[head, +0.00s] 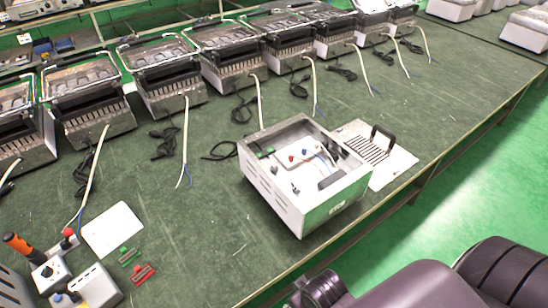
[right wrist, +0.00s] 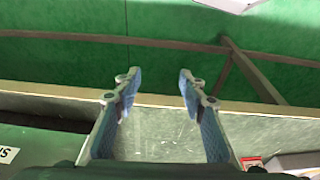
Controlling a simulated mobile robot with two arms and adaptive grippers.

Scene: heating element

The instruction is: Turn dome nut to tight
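An open white metal box (head: 300,205) stands on the green workbench near its front edge. Inside it, a light plate carries a small red part (head: 291,158) and a small blue part (head: 305,152), with thin wires beside them. Small dark and metallic parts also sit inside, but I cannot make out which is the dome nut. My right gripper (right wrist: 157,92) shows in the right wrist view with its two fingers apart and nothing between them; the bench edge and green floor lie beyond. My right arm fills the lower right of the head view, clear of the box. My left gripper is not in view.
A slotted plate with a black handle (head: 400,166) lies right of the box. A row of metal appliances (head: 165,75) with loose cables lines the back. An orange-handled tool (head: 18,246), control boxes and a white plate (head: 112,230) are at left.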

